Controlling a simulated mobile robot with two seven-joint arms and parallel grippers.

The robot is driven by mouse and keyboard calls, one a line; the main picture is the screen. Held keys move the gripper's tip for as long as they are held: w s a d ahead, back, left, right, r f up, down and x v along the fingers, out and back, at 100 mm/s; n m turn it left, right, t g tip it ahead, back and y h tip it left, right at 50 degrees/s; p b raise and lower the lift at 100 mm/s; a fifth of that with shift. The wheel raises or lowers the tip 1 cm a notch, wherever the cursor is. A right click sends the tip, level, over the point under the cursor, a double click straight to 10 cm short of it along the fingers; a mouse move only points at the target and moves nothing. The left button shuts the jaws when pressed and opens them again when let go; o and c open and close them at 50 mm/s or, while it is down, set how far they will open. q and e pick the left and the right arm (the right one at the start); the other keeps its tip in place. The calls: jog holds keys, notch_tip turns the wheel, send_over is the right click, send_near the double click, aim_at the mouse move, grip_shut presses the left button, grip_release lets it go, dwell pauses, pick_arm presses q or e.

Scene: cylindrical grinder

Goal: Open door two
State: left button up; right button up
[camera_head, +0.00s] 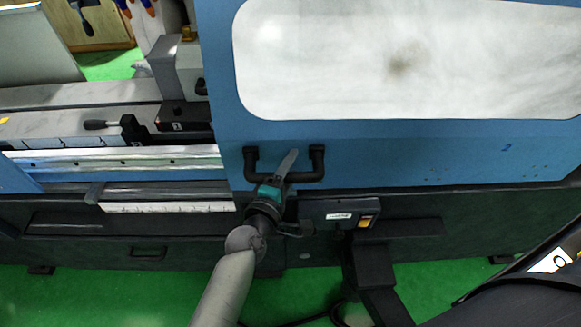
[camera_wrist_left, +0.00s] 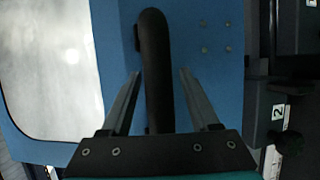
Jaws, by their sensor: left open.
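The blue sliding door (camera_head: 400,150) has a large cloudy window and fills the upper right of the head view. Its black bar handle (camera_head: 316,163) sits near its lower left corner. My left gripper (camera_head: 286,166) is at the handle, coming from below. In the left wrist view the handle (camera_wrist_left: 156,45) runs between the two open fingers of the gripper (camera_wrist_left: 160,75), one on each side, with gaps visible. The blue door (camera_wrist_left: 215,75) lies behind them. My right gripper is not in view.
A dark control box (camera_head: 340,214) with a yellow switch juts out just right of the gripper, on a black post (camera_head: 375,275). Left of the door the machine bed (camera_head: 120,155) lies open. Green floor (camera_head: 120,295) shows in front.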

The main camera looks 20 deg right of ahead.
pick_arm(q)
jog(key=v, duration=1.5)
jog(key=shift+p, duration=0.3)
jog(key=shift+s, duration=0.1)
jog(key=s+a+f+m+g+y+b, duration=0.1)
jog(key=s+a+f+m+y+b, duration=0.2)
jog(key=f, duration=0.9)
jog(key=s+a+f+m+g+y+b, duration=0.1)
jog(key=a+f+g+b, duration=0.3)
jog(key=f, duration=0.8)
jog(key=s+a+f+m+t+y+b, duration=0.1)
jog(key=s+a+f+m+y+b, duration=0.3)
jog(key=f, duration=0.7)
jog(key=s+a+f+m+g+b, duration=0.1)
jog(key=s+a+f+g+b, duration=0.1)
jog(key=s+a+f, duration=0.2)
jog(key=s+a+f+m+g+y+b, duration=0.1)
jog(key=s+a+f+m+g+b, duration=0.1)
jog(key=s+f, duration=0.7)
jog(key=s+a+f+m+g+y+b, duration=0.1)
jog(key=s+a+f+m+g+b, duration=0.1)
jog(key=s+a+f, duration=0.5)
notch_tip(320, 180, down, 4)
jog(key=shift+g+b, duration=0.5)
jog(key=shift+b, duration=0.35)
